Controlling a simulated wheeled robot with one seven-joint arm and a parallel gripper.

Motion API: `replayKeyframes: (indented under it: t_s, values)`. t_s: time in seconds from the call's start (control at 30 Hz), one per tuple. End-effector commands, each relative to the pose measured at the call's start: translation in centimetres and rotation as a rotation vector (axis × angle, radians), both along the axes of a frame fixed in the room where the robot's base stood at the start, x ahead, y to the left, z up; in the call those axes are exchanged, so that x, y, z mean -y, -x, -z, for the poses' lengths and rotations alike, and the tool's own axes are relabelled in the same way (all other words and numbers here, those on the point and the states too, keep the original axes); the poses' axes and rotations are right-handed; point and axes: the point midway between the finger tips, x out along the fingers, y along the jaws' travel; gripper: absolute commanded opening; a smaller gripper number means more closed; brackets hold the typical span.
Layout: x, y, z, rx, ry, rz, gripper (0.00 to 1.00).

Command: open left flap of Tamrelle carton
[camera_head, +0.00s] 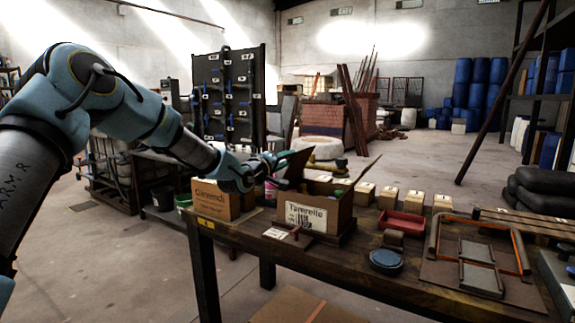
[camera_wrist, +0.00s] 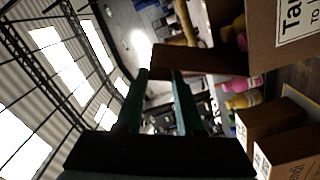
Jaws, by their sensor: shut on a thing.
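The Tamrelle carton (camera_head: 335,218) stands on the workbench, its labelled side facing me. Its left flap (camera_head: 299,164) stands raised, and its right flap (camera_head: 367,171) leans up and outward. My gripper (camera_head: 283,157) is at the left flap's upper edge. In the wrist view the carton (camera_wrist: 268,35) is at the upper right, with coloured bottles inside, and the brown left flap (camera_wrist: 205,64) reaches to my fingertips (camera_wrist: 160,73). The fingers are shut on the flap's edge. The exact contact is small and dark.
Another labelled carton (camera_head: 216,203) stands just left on the bench, under my arm. A red tray (camera_head: 401,222), a blue round disc (camera_head: 386,260) and a framed board (camera_head: 478,262) lie to the right. Several small boxes (camera_head: 388,197) line the far edge.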

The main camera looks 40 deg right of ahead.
Motion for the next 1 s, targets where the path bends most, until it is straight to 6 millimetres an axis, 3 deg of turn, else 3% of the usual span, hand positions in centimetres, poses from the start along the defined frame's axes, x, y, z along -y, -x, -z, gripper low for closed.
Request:
replayKeyframes:
  t_s: [0.37, 1.0]
  values:
    - [-1.3, -4.5, -1.5, -0.348, 0.095, -0.004, 0.0]
    - [-3.0, -11.2, -0.1, -0.866, 0.232, -0.001, 0.0]
